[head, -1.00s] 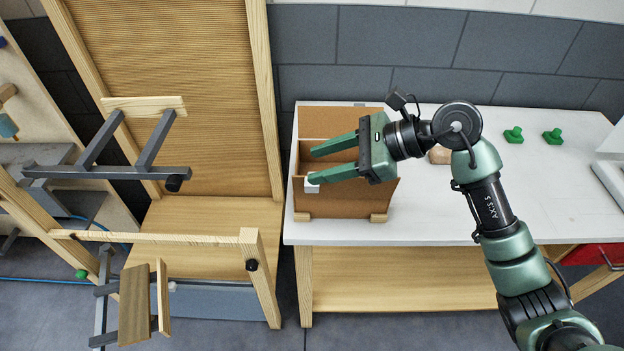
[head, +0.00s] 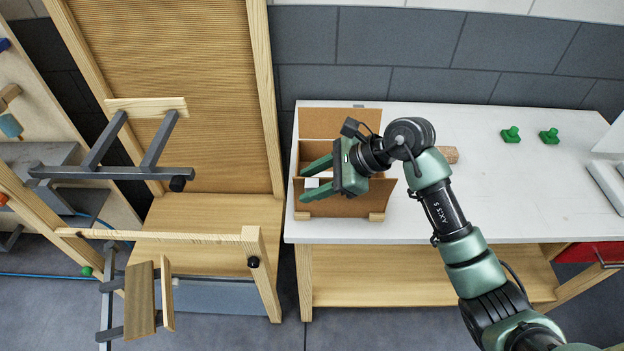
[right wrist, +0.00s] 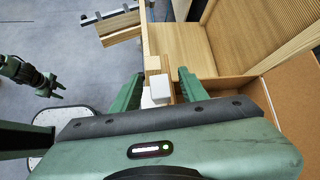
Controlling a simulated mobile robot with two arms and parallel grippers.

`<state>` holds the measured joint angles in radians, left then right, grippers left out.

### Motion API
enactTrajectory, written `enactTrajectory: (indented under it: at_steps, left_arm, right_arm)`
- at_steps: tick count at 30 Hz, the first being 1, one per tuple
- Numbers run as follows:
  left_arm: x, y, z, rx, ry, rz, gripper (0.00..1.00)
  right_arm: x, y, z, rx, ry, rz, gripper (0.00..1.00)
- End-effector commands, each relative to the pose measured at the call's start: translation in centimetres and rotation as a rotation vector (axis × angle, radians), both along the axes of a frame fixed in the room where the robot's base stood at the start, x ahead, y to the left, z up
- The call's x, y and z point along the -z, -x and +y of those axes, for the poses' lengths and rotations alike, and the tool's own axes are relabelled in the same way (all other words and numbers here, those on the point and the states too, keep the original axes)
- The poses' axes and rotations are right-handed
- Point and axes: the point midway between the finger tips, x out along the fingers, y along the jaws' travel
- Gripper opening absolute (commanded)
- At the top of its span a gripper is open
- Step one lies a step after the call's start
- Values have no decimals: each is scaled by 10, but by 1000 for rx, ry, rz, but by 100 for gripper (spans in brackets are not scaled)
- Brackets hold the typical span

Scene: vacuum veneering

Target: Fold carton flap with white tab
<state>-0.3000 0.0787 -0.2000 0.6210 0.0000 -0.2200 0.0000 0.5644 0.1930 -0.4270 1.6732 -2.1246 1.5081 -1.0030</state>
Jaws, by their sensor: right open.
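The brown cardboard carton (head: 345,204) stands on the white tabletop with its top open. Its back flap (head: 335,122) is raised, and another flap edge shows at the front right. The white tab (head: 312,183) is at the carton's front left; it also shows in the right wrist view (right wrist: 160,88). My right gripper (head: 303,183) is open over the carton's front, with the tab between its fingers and no visible grip on it. My left gripper (right wrist: 52,88) shows small in the right wrist view, away from the carton; its opening is unclear.
A wooden frame with grey clamp arms (head: 110,173) stands left of the table. A brown cylinder (head: 448,155) lies behind my right arm. Two green knobs (head: 511,135) lie farther right. The white tabletop (head: 520,200) is mostly clear on the right.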

Motion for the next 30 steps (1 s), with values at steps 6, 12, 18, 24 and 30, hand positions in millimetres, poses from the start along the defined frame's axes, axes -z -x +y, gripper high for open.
enactTrajectory:
  at_steps: [6,12,18,24,30]
  left_arm:
    - [0,0,0,0,0,0,36]
    - [0,0,0,0,0,0,36]
    - [0,0,0,0,0,0,36]
    - [0,0,0,0,0,0,36]
    - [0,0,1,0,-1,1,36]
  right_arm:
    - [0,0,0,0,0,0,13]
    - [0,0,0,0,-1,0,0]
    - [0,0,0,-1,-1,1,0]
    - [0,0,0,-1,-1,1,0]
    - [0,1,0,-2,-1,0,0]
